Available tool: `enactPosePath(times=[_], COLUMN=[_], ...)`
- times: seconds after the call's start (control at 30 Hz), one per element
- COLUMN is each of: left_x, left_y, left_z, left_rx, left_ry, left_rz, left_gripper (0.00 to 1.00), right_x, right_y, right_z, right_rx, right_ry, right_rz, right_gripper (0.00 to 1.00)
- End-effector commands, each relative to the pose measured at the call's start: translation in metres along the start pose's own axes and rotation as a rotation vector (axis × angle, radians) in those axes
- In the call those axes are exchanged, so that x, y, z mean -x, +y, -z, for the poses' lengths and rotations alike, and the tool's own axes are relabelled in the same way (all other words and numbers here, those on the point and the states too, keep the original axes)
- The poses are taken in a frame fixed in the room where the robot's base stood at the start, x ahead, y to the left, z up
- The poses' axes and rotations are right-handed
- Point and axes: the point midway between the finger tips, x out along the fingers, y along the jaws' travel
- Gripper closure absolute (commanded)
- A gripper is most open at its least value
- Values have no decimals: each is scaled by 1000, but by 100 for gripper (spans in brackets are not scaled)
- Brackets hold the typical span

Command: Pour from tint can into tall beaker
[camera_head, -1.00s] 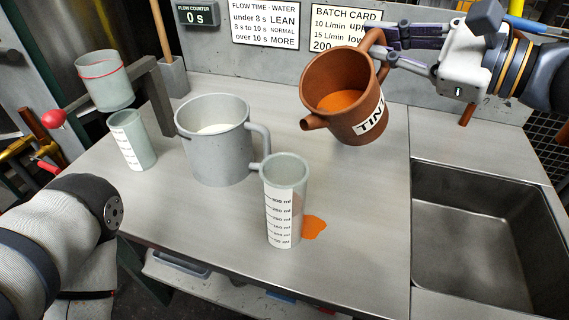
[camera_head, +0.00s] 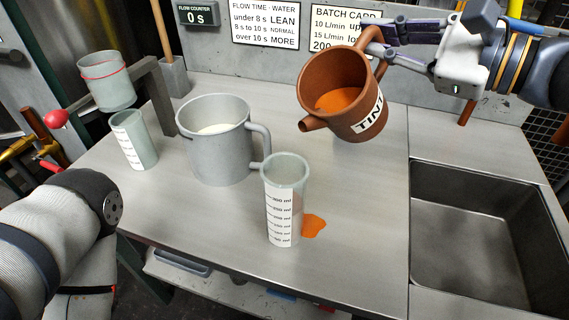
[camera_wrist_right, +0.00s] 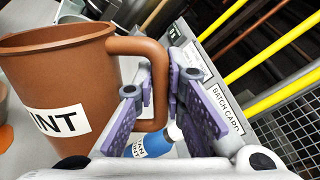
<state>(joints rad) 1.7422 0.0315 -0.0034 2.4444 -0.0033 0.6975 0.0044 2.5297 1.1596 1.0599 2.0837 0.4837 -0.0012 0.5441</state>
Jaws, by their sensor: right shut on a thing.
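The brown tint can (camera_head: 322,72), with orange liquid inside, hangs in the air above the bench, tilted a little with its spout toward the left. My right gripper (camera_head: 372,40) is shut on the can's handle, which also shows between the fingers in the right wrist view (camera_wrist_right: 157,85). The tall beaker (camera_head: 284,205), clear grey with a white ml scale, stands upright on the bench below and left of the spout, apart from it. Its contents are hard to tell. My left arm shows at the lower left, but its fingers are not visible.
An orange spill (camera_head: 313,226) lies beside the beaker. A grey jug (camera_head: 215,160) with pale contents and a smaller beaker (camera_head: 135,140) stand to the left. A cup with a red band (camera_head: 106,85) is on a stand. A sink (camera_head: 475,235) is at right.

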Motion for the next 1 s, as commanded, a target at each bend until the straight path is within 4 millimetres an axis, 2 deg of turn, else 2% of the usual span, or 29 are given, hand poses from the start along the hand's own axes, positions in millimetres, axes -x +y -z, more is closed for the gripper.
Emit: enactPosePath(times=[1.0], left_x=[7], left_y=[0], left_z=[2], left_rx=[1], left_ry=[14], left_rz=[-1], left_gripper=[60], right_x=[0], right_y=[-2], right_z=[-12], right_rx=[63], right_ry=[9], right_rz=[2], right_gripper=[100])
